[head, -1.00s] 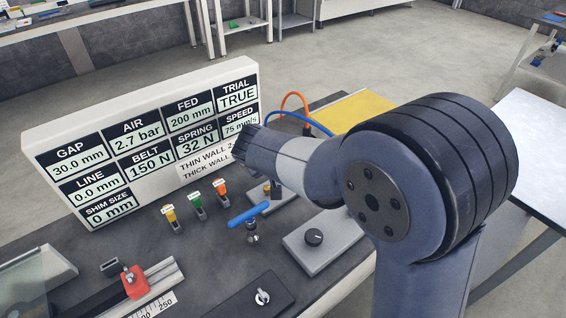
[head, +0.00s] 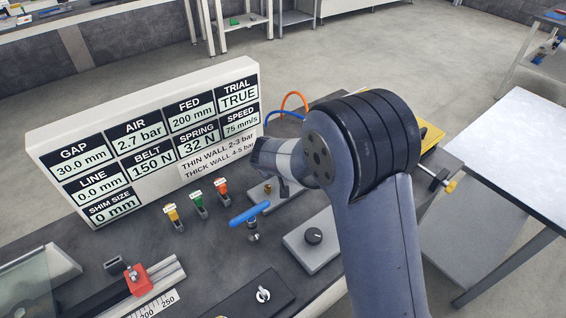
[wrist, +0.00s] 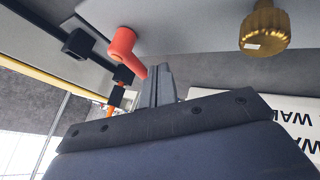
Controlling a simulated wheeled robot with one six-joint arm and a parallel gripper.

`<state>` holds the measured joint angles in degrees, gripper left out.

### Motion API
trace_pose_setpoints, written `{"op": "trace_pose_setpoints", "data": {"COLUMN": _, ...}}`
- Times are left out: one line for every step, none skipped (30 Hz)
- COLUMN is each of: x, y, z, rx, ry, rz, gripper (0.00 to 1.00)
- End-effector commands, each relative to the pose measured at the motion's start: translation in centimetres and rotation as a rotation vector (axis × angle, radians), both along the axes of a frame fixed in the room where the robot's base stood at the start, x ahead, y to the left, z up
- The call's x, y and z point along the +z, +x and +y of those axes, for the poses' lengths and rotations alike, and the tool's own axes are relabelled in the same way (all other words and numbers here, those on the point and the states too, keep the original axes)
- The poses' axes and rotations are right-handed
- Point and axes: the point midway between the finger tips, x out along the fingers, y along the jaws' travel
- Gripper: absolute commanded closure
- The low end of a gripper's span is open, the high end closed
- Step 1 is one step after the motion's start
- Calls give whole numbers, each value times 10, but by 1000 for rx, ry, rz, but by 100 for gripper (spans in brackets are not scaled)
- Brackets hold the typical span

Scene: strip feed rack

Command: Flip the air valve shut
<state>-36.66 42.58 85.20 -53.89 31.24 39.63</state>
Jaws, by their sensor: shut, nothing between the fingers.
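An orange lever (wrist: 122,45) with a round hub shows in the wrist view, beside black fittings (wrist: 80,43). It appears to be the air valve's handle. My gripper (wrist: 157,80) is shut and empty, with its fingertips close beside the lever's end; I cannot tell if they touch. The orange lever is hidden behind my arm there. The brass knob also shows in the wrist view (wrist: 265,28), apart from the fingers.
Yellow, green and orange toggles (head: 197,198), a blue T-handle (head: 249,214) and a black dial (head: 314,236) stand in front. Blue and orange hoses (head: 295,97) rise behind my arm.

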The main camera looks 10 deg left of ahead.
Motion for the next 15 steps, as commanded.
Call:
{"op": "trace_pose_setpoints", "data": {"x": 0, "y": 0, "z": 0, "rx": 0, "ry": 0, "rz": 0, "gripper": 100}}
{"op": "trace_pose_setpoints", "data": {"x": 0, "y": 0, "z": 0, "rx": 0, "ry": 0, "rz": 0, "gripper": 100}}
{"op": "trace_pose_setpoints", "data": {"x": 0, "y": 0, "z": 0, "rx": 0, "ry": 0, "rz": 0, "gripper": 100}}
{"op": "trace_pose_setpoints", "data": {"x": 0, "y": 0, "z": 0, "rx": 0, "ry": 0, "rz": 0, "gripper": 100}}
{"op": "trace_pose_setpoints", "data": {"x": 0, "y": 0, "z": 0, "rx": 0, "ry": 0, "rz": 0, "gripper": 100}}
{"op": "trace_pose_setpoints", "data": {"x": 0, "y": 0, "z": 0, "rx": -1, "ry": 1, "rz": 0, "gripper": 100}}
{"op": "trace_pose_setpoints", "data": {"x": 0, "y": 0, "z": 0, "rx": -2, "ry": 0, "rz": 0, "gripper": 100}}
{"op": "trace_pose_setpoints", "data": {"x": 0, "y": 0, "z": 0, "rx": -3, "ry": 1, "rz": 0, "gripper": 100}}
{"op": "trace_pose_setpoints", "data": {"x": -1, "y": 0, "z": 0, "rx": -7, "ry": 1, "rz": 0, "gripper": 100}}
{"op": "trace_pose_setpoints", "data": {"x": -1, "y": 1, "z": 0, "rx": -11, "ry": 1, "rz": -1, "gripper": 100}}
{"op": "trace_pose_setpoints", "data": {"x": -1, "y": 1, "z": 1, "rx": -17, "ry": 2, "rz": -1, "gripper": 100}}
{"op": "trace_pose_setpoints", "data": {"x": -2, "y": 1, "z": 1, "rx": -27, "ry": 1, "rz": 0, "gripper": 100}}
{"op": "trace_pose_setpoints", "data": {"x": -2, "y": 2, "z": 0, "rx": -36, "ry": 1, "rz": 0, "gripper": 100}}
{"op": "trace_pose_setpoints", "data": {"x": -2, "y": 2, "z": 0, "rx": -42, "ry": 1, "rz": 0, "gripper": 100}}
{"op": "trace_pose_setpoints", "data": {"x": -1, "y": 2, "z": 0, "rx": -50, "ry": 1, "rz": -1, "gripper": 100}}
